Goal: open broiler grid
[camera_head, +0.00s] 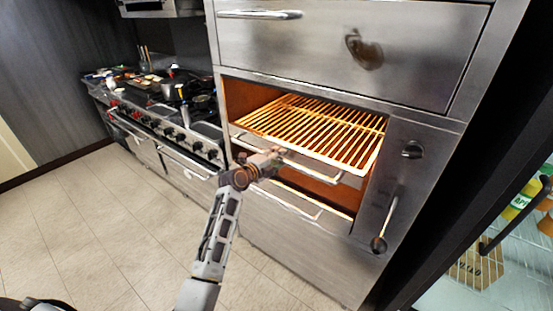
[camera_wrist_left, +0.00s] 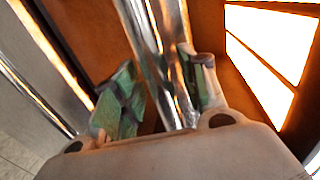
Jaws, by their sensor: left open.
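The broiler grid (camera_head: 310,128) is a rack of glowing orange-lit bars inside the broiler opening, in the middle of the head view. A metal handle bar (camera_head: 325,171) runs along its front edge. My left gripper (camera_head: 279,154) is at the left part of this front edge and covers some of the bar. In the left wrist view my left gripper (camera_wrist_left: 168,88) is open, with one green-tinted finger on each side of a shiny metal bar (camera_wrist_left: 150,35). I cannot tell whether the fingers touch it. My right gripper is not in view.
A second metal bar (camera_head: 300,206) crosses below the grid. A steel drawer (camera_head: 320,45) is above, and a knob (camera_head: 412,150) and lever (camera_head: 386,225) are on the right panel. A stove (camera_head: 170,125) with pans stands left. The tiled floor (camera_head: 80,230) is clear.

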